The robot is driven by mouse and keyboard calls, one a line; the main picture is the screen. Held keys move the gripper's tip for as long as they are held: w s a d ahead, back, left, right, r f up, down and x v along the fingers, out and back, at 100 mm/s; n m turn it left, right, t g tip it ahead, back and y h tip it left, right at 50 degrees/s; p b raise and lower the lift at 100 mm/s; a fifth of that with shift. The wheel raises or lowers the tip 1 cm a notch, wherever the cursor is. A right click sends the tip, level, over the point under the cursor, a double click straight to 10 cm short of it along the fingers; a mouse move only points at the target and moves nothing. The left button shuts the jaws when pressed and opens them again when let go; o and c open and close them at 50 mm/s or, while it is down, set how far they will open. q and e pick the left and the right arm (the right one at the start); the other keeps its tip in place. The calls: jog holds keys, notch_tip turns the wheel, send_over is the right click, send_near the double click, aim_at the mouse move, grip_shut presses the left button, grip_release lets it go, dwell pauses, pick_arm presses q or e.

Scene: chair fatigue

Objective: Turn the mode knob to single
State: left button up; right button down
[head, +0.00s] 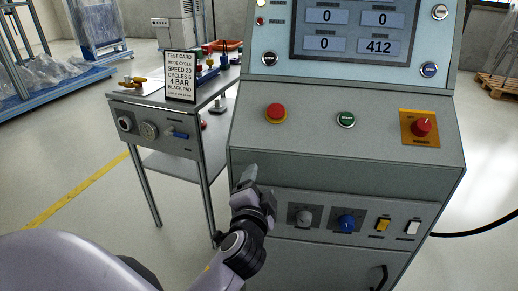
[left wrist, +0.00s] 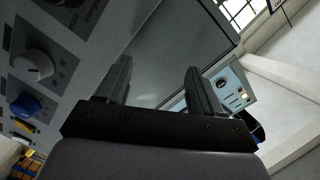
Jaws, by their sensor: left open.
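The control cabinet's lower panel carries a grey knob (head: 304,217) and a blue knob (head: 347,222). Their labels are too small to read, so I cannot tell for sure which is the mode knob. In the left wrist view the grey knob (left wrist: 33,64) and blue knob (left wrist: 24,106) are at the left, outside the jaws. My left gripper (head: 246,177) is in front of the cabinet's left part, left of the grey knob and a little higher. Its two fingers (left wrist: 157,85) are apart with nothing between them. My right gripper is not in view.
The panel also has a yellow switch (head: 382,225) and a white switch (head: 412,228). A side table (head: 160,156) with a test card (head: 181,76) stands left.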

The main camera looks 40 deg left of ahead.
pick_arm(q)
notch_tip(320, 180, up, 7)
jog(key=shift+r+p, duration=0.15)
jog(key=shift+p, duration=0.9)
jog(key=shift+d, duration=0.15)
